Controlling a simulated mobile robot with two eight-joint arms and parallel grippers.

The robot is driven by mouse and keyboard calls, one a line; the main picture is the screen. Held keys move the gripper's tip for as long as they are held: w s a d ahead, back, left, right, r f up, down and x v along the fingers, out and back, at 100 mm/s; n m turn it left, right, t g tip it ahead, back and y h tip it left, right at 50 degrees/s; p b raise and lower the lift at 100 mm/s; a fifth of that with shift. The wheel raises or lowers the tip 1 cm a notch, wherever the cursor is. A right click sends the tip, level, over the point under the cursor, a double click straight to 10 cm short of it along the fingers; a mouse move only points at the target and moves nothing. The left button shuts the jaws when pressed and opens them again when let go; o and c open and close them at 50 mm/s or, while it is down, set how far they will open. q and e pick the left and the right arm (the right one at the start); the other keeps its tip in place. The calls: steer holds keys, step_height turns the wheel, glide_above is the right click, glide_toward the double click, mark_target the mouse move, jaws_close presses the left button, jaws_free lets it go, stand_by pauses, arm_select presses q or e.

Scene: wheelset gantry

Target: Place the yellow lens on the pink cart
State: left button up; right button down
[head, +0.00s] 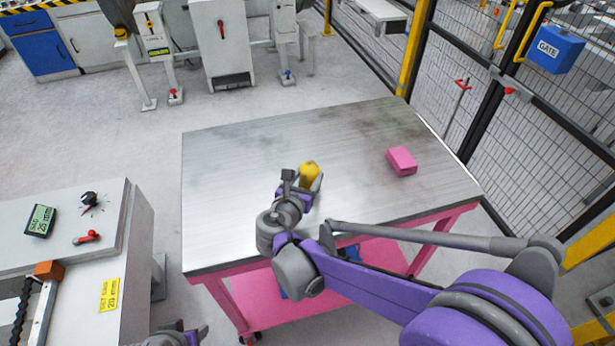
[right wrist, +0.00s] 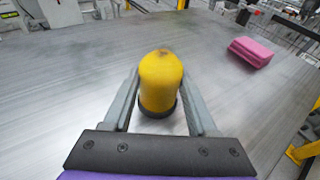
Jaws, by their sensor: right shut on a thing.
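The yellow lens (head: 309,171) is a rounded yellow dome with a dark base ring. My right gripper (head: 303,184) is shut on it over the middle of the pink cart's bare metal top (head: 230,200). In the right wrist view the lens (right wrist: 160,80) stands between the two grey fingers (right wrist: 160,105), dome pointing away from the palm. I cannot tell whether its base touches the top. The cart has a pink frame and lower shelf. A part of my left arm, perhaps its gripper (head: 185,336), shows at the bottom edge; its jaws are unclear.
A pink block (head: 401,161) lies on the cart's right side, apart from the lens; the rest of the top is mostly clear. A grey control console (head: 70,240) stands left of the cart. A mesh fence (head: 510,95) with a blue gate box (head: 555,49) runs along the right.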

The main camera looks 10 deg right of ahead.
steer(key=shift+f, duration=0.2)
steer(key=shift+c, duration=1)
jaws_free()
steer(key=shift+r, duration=0.15)
